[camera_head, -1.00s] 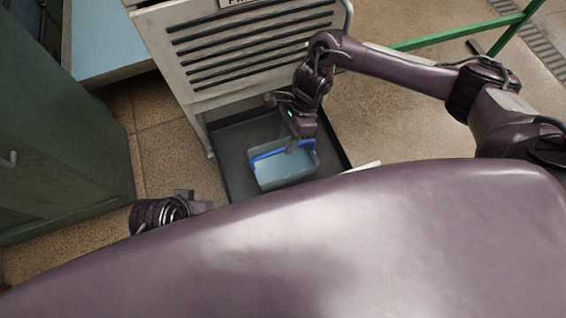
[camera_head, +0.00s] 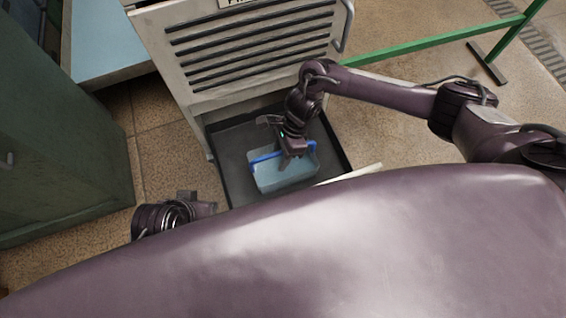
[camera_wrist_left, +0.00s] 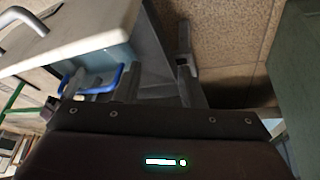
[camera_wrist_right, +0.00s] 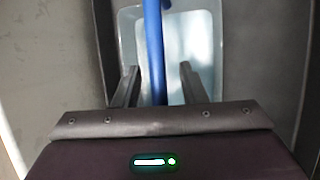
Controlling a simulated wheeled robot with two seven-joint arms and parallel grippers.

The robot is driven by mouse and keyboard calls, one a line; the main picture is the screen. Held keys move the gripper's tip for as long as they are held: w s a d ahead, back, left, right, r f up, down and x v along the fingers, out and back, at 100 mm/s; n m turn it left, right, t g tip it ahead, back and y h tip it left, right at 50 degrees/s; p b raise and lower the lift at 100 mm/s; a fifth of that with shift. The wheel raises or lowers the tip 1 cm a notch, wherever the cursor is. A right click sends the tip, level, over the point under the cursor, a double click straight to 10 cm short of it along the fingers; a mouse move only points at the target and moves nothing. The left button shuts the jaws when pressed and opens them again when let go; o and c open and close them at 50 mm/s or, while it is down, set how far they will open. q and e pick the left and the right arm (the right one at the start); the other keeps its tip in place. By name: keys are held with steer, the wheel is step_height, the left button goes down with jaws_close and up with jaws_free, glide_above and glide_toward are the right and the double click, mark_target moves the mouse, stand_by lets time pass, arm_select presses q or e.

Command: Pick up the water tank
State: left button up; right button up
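The water tank (camera_head: 287,177) is a light blue open-topped bin with a blue bar handle (camera_head: 268,156). It sits in the dark tray at the foot of the machine. My right gripper (camera_head: 288,165) is over the tank, pointing down. In the right wrist view, the gripper (camera_wrist_right: 158,85) is open and the blue handle (camera_wrist_right: 154,40) runs between its fingers, with a gap on each side. My left gripper (camera_head: 208,207) is off to the left of the tray. In the left wrist view, the gripper's (camera_wrist_left: 160,85) fingers are apart and empty.
The grey machine with a slatted panel (camera_head: 250,50) stands behind the dark tray (camera_head: 232,150). A green cabinet (camera_head: 60,150) is at the left. A green metal bar (camera_head: 430,42) runs at the upper right. Tiled floor is open between cabinet and tray.

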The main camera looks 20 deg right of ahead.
steer(key=shift+f+b, duration=0.25)
steer(key=shift+b, duration=0.2)
stand_by(0.5)
jaws_close()
stand_by(1.1)
